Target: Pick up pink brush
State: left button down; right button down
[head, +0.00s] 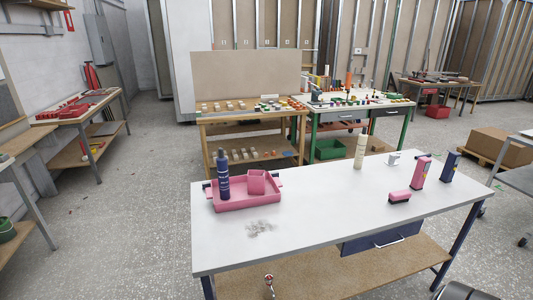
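A small pink brush (399,196) with a dark underside lies on the white-topped table (320,215), right of the middle. It is just left of a pink bottle (421,172) and apart from the pink tray (245,206). Neither of my grippers can be made out in the head view.
The tray holds a dark blue bottle (223,176) and a pink cup (257,182). Small clear pieces (260,227) lie before it. A cream bottle (360,152), a white item (393,159) and a dark blue container (450,167) stand behind the brush. The table's middle is clear.

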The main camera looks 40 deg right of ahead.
aim_at(401, 195)
jog(key=z, duration=2.25)
